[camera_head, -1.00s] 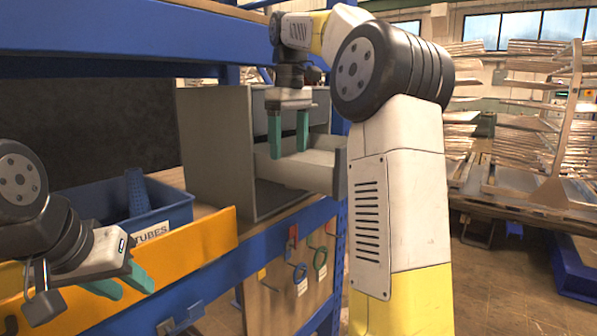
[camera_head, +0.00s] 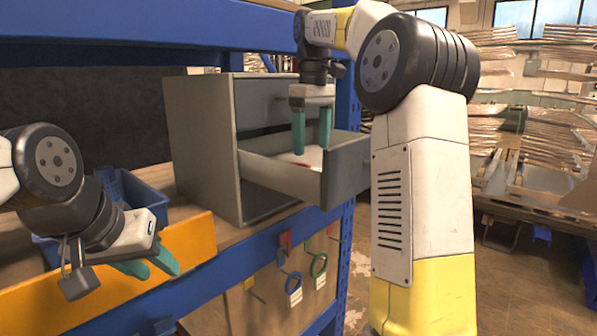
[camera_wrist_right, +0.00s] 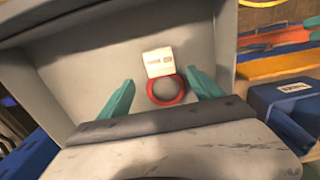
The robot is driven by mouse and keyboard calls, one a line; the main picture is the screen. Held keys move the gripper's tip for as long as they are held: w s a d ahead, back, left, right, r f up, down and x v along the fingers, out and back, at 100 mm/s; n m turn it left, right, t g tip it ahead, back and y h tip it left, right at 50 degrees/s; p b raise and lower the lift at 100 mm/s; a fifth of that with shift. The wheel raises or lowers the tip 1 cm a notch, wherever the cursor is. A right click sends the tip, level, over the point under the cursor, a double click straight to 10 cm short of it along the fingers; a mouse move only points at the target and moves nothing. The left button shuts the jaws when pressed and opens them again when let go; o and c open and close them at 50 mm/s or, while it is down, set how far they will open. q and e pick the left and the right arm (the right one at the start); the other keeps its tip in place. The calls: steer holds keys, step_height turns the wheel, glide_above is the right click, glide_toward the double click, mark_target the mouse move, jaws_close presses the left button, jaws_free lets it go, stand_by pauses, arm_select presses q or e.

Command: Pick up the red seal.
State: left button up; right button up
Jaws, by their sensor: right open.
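The red seal (camera_wrist_right: 180,98) is a red ring lying flat on the light floor of an open drawer (camera_wrist_right: 85,65), with a white tag (camera_wrist_right: 158,62) at it. In the head view a bit of red (camera_head: 304,164) shows inside the drawer (camera_head: 275,178); most of the ring is hidden there. My right gripper (camera_head: 312,151) points down over the drawer, open and empty. In the right wrist view its two green fingers (camera_wrist_right: 161,78) stand on either side of the ring, apart from it. My left gripper (camera_head: 162,272) is open and empty by the orange shelf edge.
The drawer belongs to a grey cabinet (camera_head: 205,150) on a blue-framed shelf (camera_head: 255,255). A blue bin (camera_head: 145,193) stands left of it. Blue (camera_head: 294,282) and green (camera_head: 319,265) rings hang on hooks below. A blue beam (camera_head: 150,35) crosses above.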

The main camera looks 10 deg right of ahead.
steer(key=shift+s+f, duration=0.2)
steer(key=shift+f, duration=2.8)
steer(key=c, duration=1.4)
steer(key=shift+c, duration=0.2)
step_height(320, 180, up, 10)
